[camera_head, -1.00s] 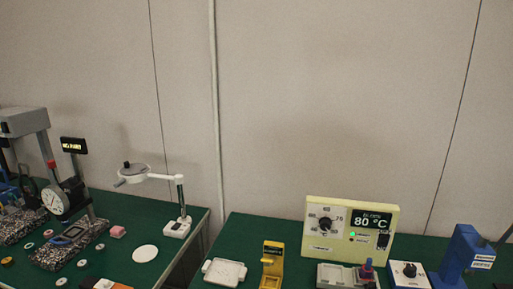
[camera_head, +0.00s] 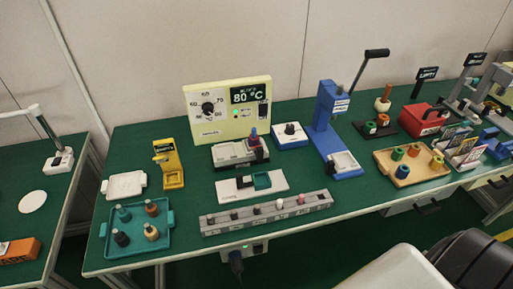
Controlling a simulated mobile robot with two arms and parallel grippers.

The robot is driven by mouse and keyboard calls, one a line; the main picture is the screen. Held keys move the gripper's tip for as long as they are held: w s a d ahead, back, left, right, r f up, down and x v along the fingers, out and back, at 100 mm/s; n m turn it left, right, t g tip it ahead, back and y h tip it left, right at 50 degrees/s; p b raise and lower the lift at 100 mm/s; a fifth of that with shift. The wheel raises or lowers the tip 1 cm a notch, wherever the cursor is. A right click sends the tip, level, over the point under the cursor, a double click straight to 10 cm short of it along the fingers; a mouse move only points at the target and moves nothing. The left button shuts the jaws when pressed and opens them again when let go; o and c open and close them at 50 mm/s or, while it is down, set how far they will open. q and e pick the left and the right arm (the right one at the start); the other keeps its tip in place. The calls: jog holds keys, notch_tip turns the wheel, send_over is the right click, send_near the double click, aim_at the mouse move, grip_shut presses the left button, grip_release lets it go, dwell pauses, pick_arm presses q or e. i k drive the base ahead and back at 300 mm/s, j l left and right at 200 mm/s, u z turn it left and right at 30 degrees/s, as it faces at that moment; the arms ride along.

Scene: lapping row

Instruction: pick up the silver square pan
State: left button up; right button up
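I cannot tell for sure which thing is the silver square pan. A small pale grey square pan-like piece (camera_head: 343,162) sits on the foot of the blue lever press (camera_head: 327,130). A whitish shallow rectangular tray with end tabs (camera_head: 124,185) lies at the left end of the green table. Neither of my grippers is in view, and nothing is held in sight.
On the green table (camera_head: 290,222) stand a teal tray of bottles (camera_head: 166,240), a yellow stand (camera_head: 169,165), a cream 80 °C heater box (camera_head: 228,108), a grey slotted rack (camera_head: 266,213) and a tan tray (camera_head: 384,157). A gap separates the left table (camera_head: 62,196).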

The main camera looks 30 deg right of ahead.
aim_at(258, 150)
jog(key=z, duration=1.65)
jog(key=u, duration=0.3)
jog(key=i+l+u, duration=0.15)
jog(key=l+u, duration=0.35)
jog(key=i+l+u, duration=0.1)
jog(key=l+u, duration=0.25)
jog(key=u, duration=0.15)
